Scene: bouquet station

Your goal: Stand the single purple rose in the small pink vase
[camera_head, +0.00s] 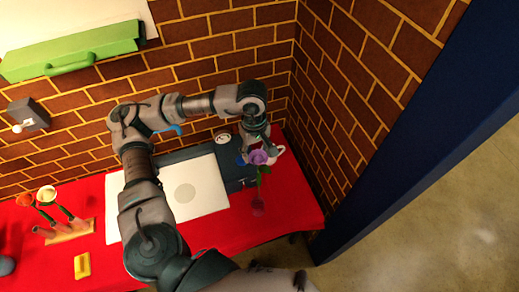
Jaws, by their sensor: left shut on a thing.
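The purple rose (259,157) is at the right end of the red table, bloom up, with its green stem hanging below the bloom. My left gripper (257,146) is shut at the bloom end of the rose, and its fingers are partly hidden. A small, see-through pink vase (258,208) stands on the red cloth just below the stem in the picture. The stem's lower end meets the vase's outline. I cannot tell whether it is inside the mouth or only in front of it. My right gripper is not in view.
A white object (278,149) sits beside my left gripper. Orange (25,200) and cream (46,194) flowers are at the left, near a tan stand (70,231) and yellow block (82,265). Brick walls close the back corner.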

